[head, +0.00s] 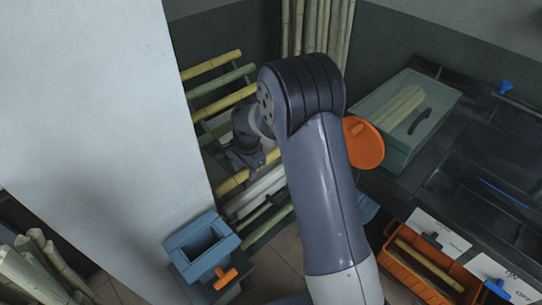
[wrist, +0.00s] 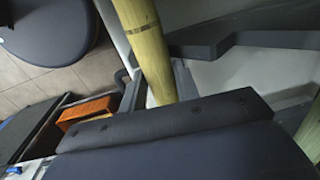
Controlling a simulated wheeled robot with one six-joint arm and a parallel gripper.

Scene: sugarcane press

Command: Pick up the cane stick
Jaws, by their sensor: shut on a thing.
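Several yellow and green cane sticks (head: 210,64) lie across a slanted rack behind my arm in the head view. My gripper (head: 247,156) is down at the rack, among its lower sticks, partly hidden by my own arm. It is shut on a yellow cane stick (head: 232,183).
A white wall panel (head: 90,90) stands close on the left. A blue box (head: 203,246) with an orange handle is at the lower middle. A clear-lidded press box (head: 412,115) with an orange disc (head: 364,143) and an orange crate (head: 425,265) stand on the right.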

